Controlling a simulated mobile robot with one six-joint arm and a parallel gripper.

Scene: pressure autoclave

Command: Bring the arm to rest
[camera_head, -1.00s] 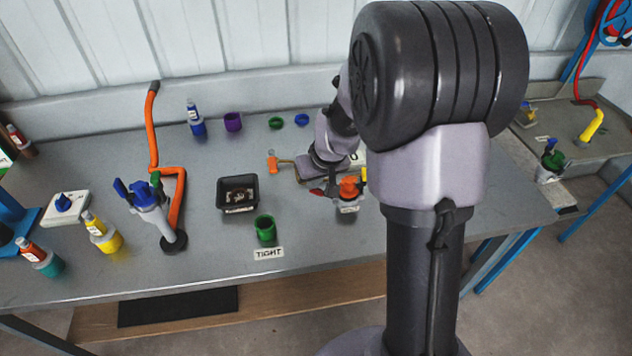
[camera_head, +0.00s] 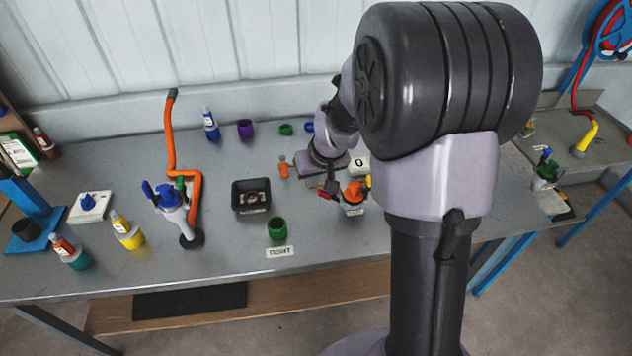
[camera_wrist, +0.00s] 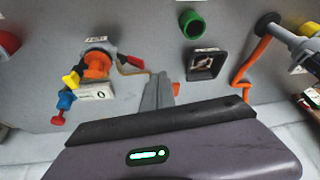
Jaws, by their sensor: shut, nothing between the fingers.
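My gripper shows in the wrist view (camera_wrist: 157,96) as two grey fingers together, with nothing between them, above the grey bench. In the head view my arm reaches over the bench, and its wrist is beside the orange-topped fitting (camera_head: 353,192); the fingertips are hard to make out there. In the wrist view the orange-topped fitting (camera_wrist: 97,66), with a red-handled lever, is left of the fingers and apart from them. The black square tray (camera_head: 251,195) and green cup (camera_head: 277,229) stand to the left of the arm in the head view.
An orange bent pipe (camera_head: 170,130) rises from the bench (camera_head: 110,270), beside a blue-topped fitting (camera_head: 168,198). Several bottles and cups stand at the back and left. A second bench with a yellow pipe (camera_head: 586,138) is at right. Bare bench lies along the front.

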